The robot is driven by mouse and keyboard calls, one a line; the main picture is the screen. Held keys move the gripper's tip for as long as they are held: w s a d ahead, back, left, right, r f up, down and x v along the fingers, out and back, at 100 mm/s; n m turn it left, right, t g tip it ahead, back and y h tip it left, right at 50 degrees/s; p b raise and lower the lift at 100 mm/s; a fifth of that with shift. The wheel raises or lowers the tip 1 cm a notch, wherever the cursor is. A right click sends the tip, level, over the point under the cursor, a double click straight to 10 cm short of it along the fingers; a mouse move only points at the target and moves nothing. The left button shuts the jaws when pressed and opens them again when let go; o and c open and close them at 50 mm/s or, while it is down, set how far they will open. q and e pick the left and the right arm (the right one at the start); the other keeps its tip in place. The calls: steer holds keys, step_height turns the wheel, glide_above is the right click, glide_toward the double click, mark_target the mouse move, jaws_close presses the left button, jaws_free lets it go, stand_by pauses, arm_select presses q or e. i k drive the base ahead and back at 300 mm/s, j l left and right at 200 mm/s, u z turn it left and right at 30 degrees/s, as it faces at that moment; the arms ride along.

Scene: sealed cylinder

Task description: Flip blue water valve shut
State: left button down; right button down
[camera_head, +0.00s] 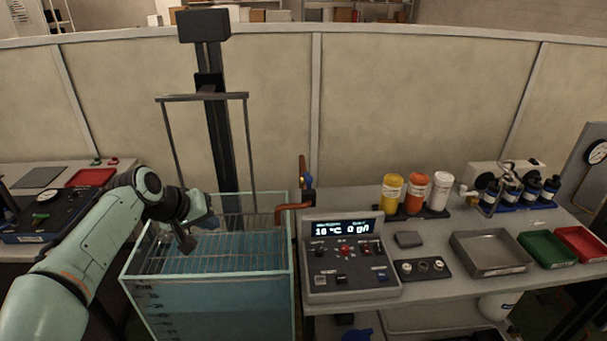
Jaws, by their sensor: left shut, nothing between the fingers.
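A small blue valve handle (307,181) shows on a copper-coloured pipe (292,206) at the back right corner of the water tank. The handle is small in view, so its exact turn is hard to tell. The clear tank (210,318) holds blue water with a wire rack (225,262) in it. My left gripper (187,244) is over the left part of the tank, pointing down, shut and empty. It is well left of the blue handle and apart from it. My right gripper is out of view.
A control box (348,270) with a lit display stands right of the tank. Behind it are several bottles (415,192), and to the right a grey tray (490,252), green tray (545,248) and red tray (583,242). A lift frame (202,97) rises behind the tank.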

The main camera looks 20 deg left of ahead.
mark_target(309, 180)
steer(key=i+l, duration=0.1)
steer(key=i, duration=0.75)
